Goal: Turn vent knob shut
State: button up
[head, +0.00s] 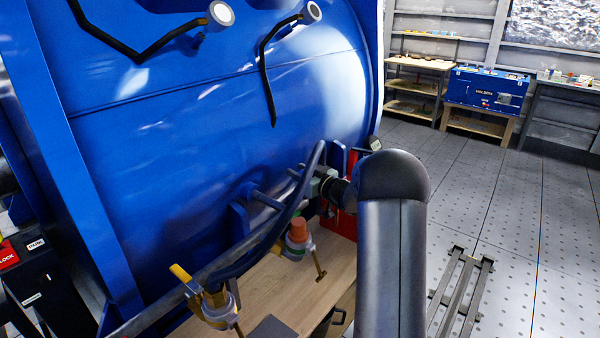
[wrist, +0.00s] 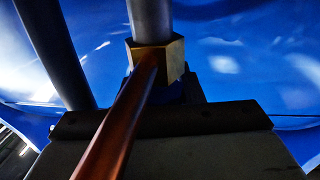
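In the head view, a valve with an orange-red cap (head: 299,229) and a brown T-shaped stem stands low beside the blue housing. A second valve with a yellow handle (head: 181,273) is farther left. I cannot tell which part is the vent knob. My gripper (head: 318,188) seems to be at the housing's lower right, beside the dark pipe and mostly hidden; its fingers cannot be made out. In the wrist view, a brass hex fitting (wrist: 172,57) sits on a grey pipe, and a brown rod (wrist: 120,120) runs from it toward the camera.
The large blue housing (head: 190,130) fills the left. A dark pipe (head: 285,215) runs along its lower side, above a wooden surface (head: 275,290). A metal frame (head: 462,285) lies on the floor at right. Benches and a blue cabinet (head: 487,90) stand far back.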

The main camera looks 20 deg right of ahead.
jog(key=c, duration=0.4)
jog(key=shift+f+h+b, duration=0.15)
jog(key=shift+h+b, duration=0.15)
jog(key=shift+b, duration=0.25)
jog(key=m+h+b, duration=0.1)
jog(key=h+b, duration=0.1)
jog(key=b, duration=0.1)
jog(key=m+h+b, duration=0.2)
jog(key=b, duration=0.1)
jog(key=m+t+h+b, duration=0.1)
jog(key=h+b, duration=0.1)
jog(key=b, duration=0.1)
jog(key=shift+d+f+m, duration=0.3)
jog(key=shift+d, duration=0.05)
jog(key=h+b, duration=0.1)
jog(key=m+h+b, duration=0.1)
jog(key=shift+d+r+b, duration=0.2)
jog(key=shift+r+b, duration=0.05)
jog(key=shift+b, duration=0.15)
jog(key=shift+r+h, duration=0.1)
jog(key=shift+h, duration=0.2)
jog(key=o, duration=1)
